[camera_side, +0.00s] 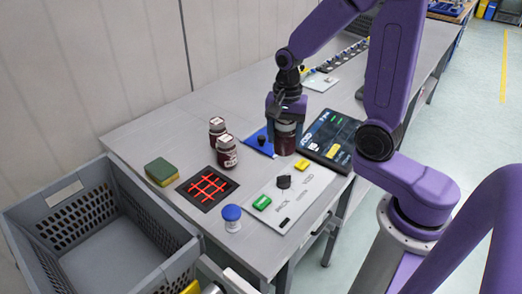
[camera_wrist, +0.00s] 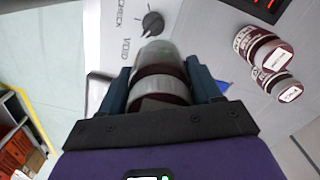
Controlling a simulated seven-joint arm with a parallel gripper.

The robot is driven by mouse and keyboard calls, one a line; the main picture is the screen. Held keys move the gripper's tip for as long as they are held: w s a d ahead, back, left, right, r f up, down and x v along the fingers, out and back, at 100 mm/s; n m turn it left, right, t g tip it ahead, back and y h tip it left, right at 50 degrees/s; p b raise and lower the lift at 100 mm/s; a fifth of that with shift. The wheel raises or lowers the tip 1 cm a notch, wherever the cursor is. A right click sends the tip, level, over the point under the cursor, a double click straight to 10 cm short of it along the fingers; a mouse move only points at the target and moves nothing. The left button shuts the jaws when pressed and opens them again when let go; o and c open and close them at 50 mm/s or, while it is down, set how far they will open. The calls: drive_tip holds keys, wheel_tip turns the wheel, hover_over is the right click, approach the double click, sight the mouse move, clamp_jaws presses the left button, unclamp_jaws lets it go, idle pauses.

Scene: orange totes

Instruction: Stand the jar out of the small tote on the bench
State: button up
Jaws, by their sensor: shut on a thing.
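My gripper (camera_side: 287,122) points down over the bench (camera_side: 190,120) and is shut on a dark red jar (camera_side: 286,142). The jar is upright, its upper part hidden between the fingers. Its base is at or just above the bench top; I cannot tell if it touches. In the wrist view the jar (camera_wrist: 160,83) sits between both fingers, with a pale band around it. Two similar dark jars with white labels, a nearer one (camera_side: 227,152) and a farther one (camera_side: 217,130), stand on the bench to the left. A grey perforated tote (camera_side: 185,258) at lower left looks empty inside.
Beside the held jar are a blue sheet (camera_side: 256,141), a dark panel (camera_side: 330,138) and a white board with a knob (camera_side: 284,182). A sponge (camera_side: 160,171), a red-grid mat (camera_side: 206,187) and a blue-capped container (camera_side: 232,218) lie nearer the tote.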

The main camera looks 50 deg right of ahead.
drive_tip(key=shift+w+d+f, duration=0.1)
drive_tip(key=shift+w+f, duration=1.8)
drive_tip(key=shift+w, duration=0.25)
drive_tip(key=shift+w+f, duration=1.9)
drive_tip(key=shift+w, duration=0.2)
drive_tip(key=shift+f, duration=1.5)
drive_tip(key=shift+f, duration=0.1)
drive_tip(key=o, duration=1.3)
drive_tip(key=shift+o, duration=0.2)
